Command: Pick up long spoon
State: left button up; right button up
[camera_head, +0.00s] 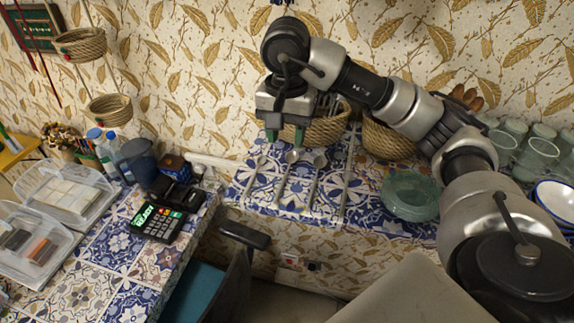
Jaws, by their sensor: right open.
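Several spoons lie side by side on the blue patterned tiled counter (225,205) by the wall. The longest and thinnest, which looks like the long spoon (347,182), lies farthest right of them, pointing toward the wall. Shorter spoons lie to its left: one (315,184), another (285,177) and a third (256,172). My right gripper (285,138) points down, open and empty, above the far ends of the shorter spoons, left of the long spoon and apart from it. My left gripper is not in view.
Wicker baskets (328,131) stand against the wall behind the spoons. Stacked glass plates (410,196) sit right of the long spoon, with glass cups (538,155) farther right.

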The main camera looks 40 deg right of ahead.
aim_at(286, 172)
notch_tip(286, 172, down, 3)
jog(key=shift+s+a+p, duration=0.1)
jog(key=shift+s+p, duration=0.05)
jog(key=shift+p, duration=0.2)
jog(key=shift+f, duration=0.25)
notch_tip(286, 172, down, 2)
jog(key=p, duration=0.2)
jog(key=shift+f+p, duration=0.25)
jog(key=shift+p, duration=0.1)
notch_tip(286, 172, down, 2)
jog(key=shift+f, duration=0.3)
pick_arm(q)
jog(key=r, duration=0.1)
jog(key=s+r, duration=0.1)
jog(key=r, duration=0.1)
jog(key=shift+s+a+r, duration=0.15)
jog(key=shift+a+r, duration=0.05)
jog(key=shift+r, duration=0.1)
pick_arm(e)
grip_shut()
